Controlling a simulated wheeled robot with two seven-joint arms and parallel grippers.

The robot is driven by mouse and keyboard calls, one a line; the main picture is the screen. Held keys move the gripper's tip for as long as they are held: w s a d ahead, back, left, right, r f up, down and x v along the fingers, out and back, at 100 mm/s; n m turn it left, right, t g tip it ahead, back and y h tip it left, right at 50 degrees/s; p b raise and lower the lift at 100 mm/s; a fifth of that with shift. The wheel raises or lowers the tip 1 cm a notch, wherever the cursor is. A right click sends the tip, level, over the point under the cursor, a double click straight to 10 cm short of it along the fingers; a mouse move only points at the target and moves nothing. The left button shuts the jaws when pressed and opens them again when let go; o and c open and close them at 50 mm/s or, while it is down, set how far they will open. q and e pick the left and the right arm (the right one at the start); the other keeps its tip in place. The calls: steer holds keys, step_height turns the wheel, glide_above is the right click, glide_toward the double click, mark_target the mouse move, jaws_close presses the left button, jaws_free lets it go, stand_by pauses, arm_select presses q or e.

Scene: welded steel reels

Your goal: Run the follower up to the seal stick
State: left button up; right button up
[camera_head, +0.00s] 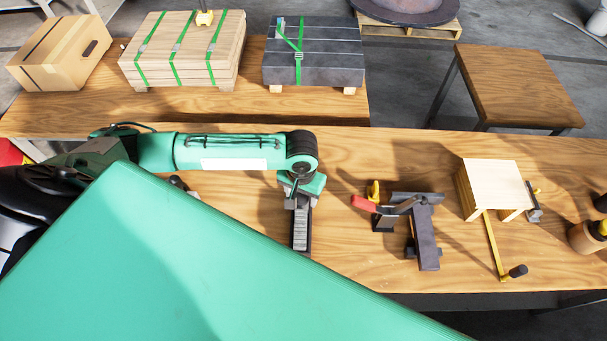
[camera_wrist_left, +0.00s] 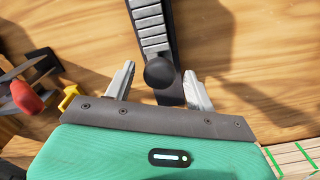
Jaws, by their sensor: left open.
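A dark narrow channel (camera_head: 301,243) lies on the wooden bench and also shows in the left wrist view (camera_wrist_left: 171,98). In it lies a light grey segmented bar, which I take as the seal stick (camera_wrist_left: 150,25); it also shows in the head view (camera_head: 300,228). A round black knob, which I take as the follower (camera_wrist_left: 160,71), sits at the near end of the stick; any gap between them is hidden. My left gripper (camera_wrist_left: 158,80) is open, one finger on each side of the knob, apart from it. It also shows in the head view (camera_head: 301,203). My right gripper is out of view.
A toggle clamp with a red handle (camera_head: 364,203) stands right of the channel. Further right are a wooden box (camera_head: 496,187) and a yellow bar with a black knob (camera_head: 493,245). Strapped stacks (camera_head: 313,62) stand on the bench behind. Some bench is clear between channel and clamp.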

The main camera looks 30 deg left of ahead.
mark_target(301, 197)
arm_select(q)
steer(key=shift+r+p, duration=2.5)
steer(key=shift+p, duration=0.5)
steer(key=shift+r, duration=0.95)
